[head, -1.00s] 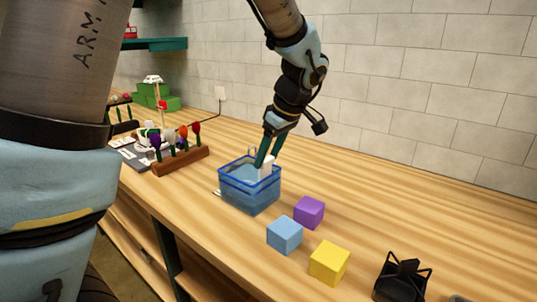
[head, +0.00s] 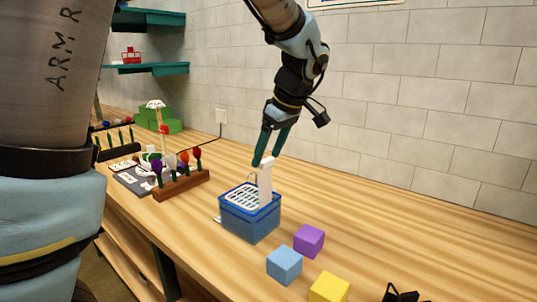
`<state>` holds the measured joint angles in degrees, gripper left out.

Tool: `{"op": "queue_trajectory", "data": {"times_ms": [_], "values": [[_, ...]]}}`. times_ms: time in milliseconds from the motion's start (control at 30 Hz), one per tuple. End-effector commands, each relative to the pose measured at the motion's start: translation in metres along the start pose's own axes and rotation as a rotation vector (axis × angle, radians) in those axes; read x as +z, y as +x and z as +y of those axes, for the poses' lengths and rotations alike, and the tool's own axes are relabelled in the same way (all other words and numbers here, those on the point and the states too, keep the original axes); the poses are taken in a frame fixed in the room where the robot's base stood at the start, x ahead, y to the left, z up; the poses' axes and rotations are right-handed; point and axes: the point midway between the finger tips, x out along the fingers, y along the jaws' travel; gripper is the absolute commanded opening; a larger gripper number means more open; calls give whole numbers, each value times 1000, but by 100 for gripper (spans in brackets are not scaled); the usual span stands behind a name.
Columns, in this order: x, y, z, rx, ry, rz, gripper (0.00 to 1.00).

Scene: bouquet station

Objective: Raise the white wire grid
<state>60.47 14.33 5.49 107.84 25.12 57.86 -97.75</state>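The white wire grid (head: 240,197) shows at the top of the blue container (head: 248,224), about level with its rim. A tall white handle (head: 266,186) rises from the grid's right side. My gripper (head: 265,161) points down above the container, its teal fingers on the top of this handle. The fingers look shut on the handle, though the contact is small in view. A thin wire loop stands at the container's back rim. What lies below the grid is hidden.
A purple cube (head: 309,241), a light blue cube (head: 284,264) and a yellow cube (head: 329,287) stand in front of the container. A wooden rack (head: 181,186) with coloured flowers is to its left. The table right of the container is clear.

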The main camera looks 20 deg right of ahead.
Motion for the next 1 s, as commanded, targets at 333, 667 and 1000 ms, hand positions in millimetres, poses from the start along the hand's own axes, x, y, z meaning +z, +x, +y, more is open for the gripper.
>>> {"op": "queue_trajectory", "data": {"times_ms": [333,667,1000], "values": [[1,2,0,-3,1,-1,90],[2,-40,1,3,1,-1,90],[1,-97,1,0,1,-1,90]]}}
